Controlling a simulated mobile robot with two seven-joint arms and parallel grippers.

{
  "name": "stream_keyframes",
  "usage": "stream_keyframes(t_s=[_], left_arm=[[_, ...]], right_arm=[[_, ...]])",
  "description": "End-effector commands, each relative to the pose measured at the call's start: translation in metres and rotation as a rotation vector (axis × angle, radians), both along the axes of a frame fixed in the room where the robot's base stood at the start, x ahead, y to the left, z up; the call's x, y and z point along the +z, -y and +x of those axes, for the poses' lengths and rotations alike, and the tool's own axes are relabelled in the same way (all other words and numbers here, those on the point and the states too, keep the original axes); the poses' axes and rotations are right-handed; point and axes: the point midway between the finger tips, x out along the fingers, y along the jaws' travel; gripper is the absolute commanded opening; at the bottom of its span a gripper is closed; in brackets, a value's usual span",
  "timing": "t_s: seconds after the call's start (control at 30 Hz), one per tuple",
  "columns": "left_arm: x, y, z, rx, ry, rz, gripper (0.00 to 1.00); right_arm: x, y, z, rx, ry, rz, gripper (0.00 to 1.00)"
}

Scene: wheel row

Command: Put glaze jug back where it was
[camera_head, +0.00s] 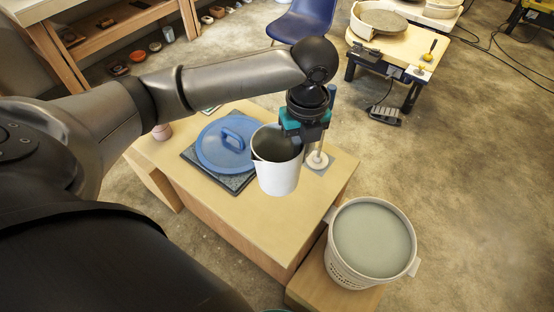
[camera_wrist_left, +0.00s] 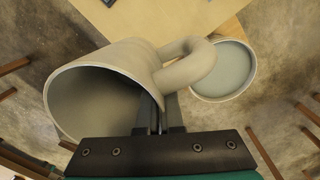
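The glaze jug (camera_head: 277,178) is a white, open-topped pitcher, upright or nearly so in the head view and seemingly above the wooden table (camera_head: 225,215). My left gripper (camera_head: 303,135) is at its right side, reaching down from above. In the left wrist view the jug (camera_wrist_left: 100,90) shows its open mouth and looks empty. The exact contact is partly hidden. My right gripper is not in view.
A blue lid (camera_head: 222,143) with a handle lies on a dark mat (camera_head: 238,186). A white-based upright tool (camera_head: 318,158) stands on a small grey square right of the jug. A white bucket of grey-green liquid (camera_head: 372,240) stands on a low wooden block (camera_head: 310,290).

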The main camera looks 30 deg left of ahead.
Motion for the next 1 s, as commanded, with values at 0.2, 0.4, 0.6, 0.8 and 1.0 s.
stream_keyframes(t_s=[0.2, 0.4, 0.6, 0.8, 1.0], left_arm=[[0.001, -0.004, 0.004, -0.149, -0.007, 0.004, 0.0], [-0.036, -0.004, 0.004, -0.165, -0.011, 0.003, 0.0], [-0.092, -0.004, 0.003, -0.163, -0.011, 0.004, 0.0], [-0.137, -0.004, 0.004, -0.163, -0.009, 0.005, 0.0], [-0.155, -0.004, 0.004, -0.164, -0.007, 0.004, 0.0]], right_arm=[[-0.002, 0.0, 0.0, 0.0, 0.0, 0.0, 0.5], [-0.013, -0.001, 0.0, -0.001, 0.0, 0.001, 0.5], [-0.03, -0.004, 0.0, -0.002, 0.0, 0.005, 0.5], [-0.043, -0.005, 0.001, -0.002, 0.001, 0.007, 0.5], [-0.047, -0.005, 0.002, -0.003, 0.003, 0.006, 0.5]])
